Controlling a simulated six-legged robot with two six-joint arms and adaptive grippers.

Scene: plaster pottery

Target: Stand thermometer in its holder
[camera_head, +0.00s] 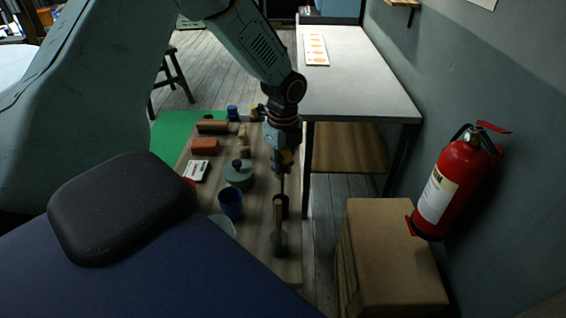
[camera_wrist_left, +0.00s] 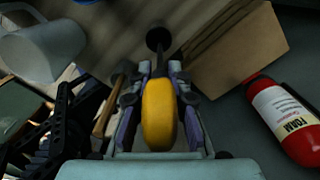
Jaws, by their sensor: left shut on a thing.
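The thermometer has a yellow head (camera_head: 287,157) and a thin dark stem pointing down. My left gripper (camera_head: 284,163) is shut on it. In the left wrist view the yellow head (camera_wrist_left: 159,115) sits between the fingers of my left gripper (camera_wrist_left: 158,85). A dark round holder (camera_head: 283,212) stands on the bench below, partly behind a wooden handle. The stem runs down to the holder's mouth; I cannot tell how far inside its tip is. The holder also shows beyond the fingers in the wrist view (camera_wrist_left: 158,40). My right gripper is out of view.
A mallet with an upright wooden handle (camera_head: 278,218) stands close in front of the holder. A lidded grey-green pot (camera_head: 239,174) and blue cup (camera_head: 231,204) are to the left. Cardboard boxes (camera_head: 390,250) and a red extinguisher (camera_head: 455,185) are to the right.

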